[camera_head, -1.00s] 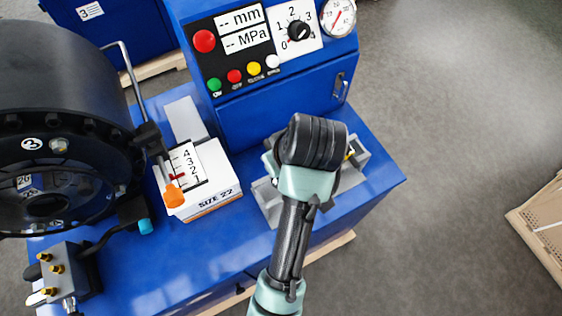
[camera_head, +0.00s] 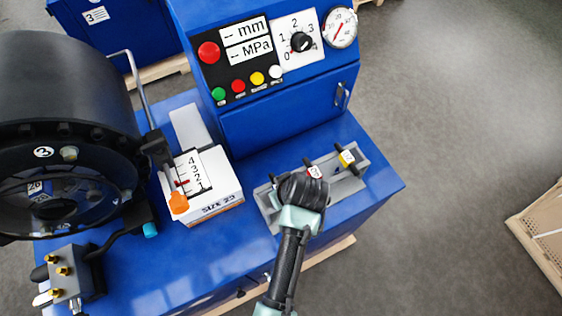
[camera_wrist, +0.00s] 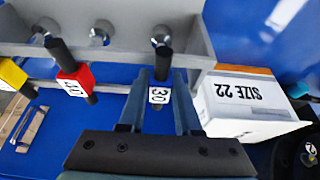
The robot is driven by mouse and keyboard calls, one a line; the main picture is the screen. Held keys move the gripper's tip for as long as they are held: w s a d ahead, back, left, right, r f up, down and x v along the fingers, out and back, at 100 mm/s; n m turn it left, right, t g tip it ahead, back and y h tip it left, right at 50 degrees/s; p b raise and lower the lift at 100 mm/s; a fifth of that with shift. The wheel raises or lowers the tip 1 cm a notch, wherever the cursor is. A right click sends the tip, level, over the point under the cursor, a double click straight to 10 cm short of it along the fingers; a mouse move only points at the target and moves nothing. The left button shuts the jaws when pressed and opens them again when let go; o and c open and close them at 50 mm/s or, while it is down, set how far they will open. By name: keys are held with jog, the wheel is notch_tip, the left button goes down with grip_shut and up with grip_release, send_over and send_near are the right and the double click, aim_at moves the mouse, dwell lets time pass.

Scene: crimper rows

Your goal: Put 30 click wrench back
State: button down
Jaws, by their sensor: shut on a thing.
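In the wrist view my gripper (camera_wrist: 160,98) is shut on the 30 click wrench (camera_wrist: 159,95), a short black tool with a white "30" label. The wrench's black end points toward the grey rack (camera_wrist: 220,42), near the silver fitting at the end beside the white box. I cannot tell whether it touches the rack. A red wrench (camera_wrist: 76,80) and a yellow wrench (camera_wrist: 14,76) stand in line beside it.
The white "SIZE 22" box (camera_wrist: 250,105) is close beside the rack; in the head view it (camera_head: 212,205) stands left of it. The blue control panel (camera_head: 290,105) rises behind. The black crimper head (camera_head: 65,120) is at the left. Blue bench top in front of the rack is clear.

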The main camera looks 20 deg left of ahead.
jog(key=c, duration=0.6)
grip_release()
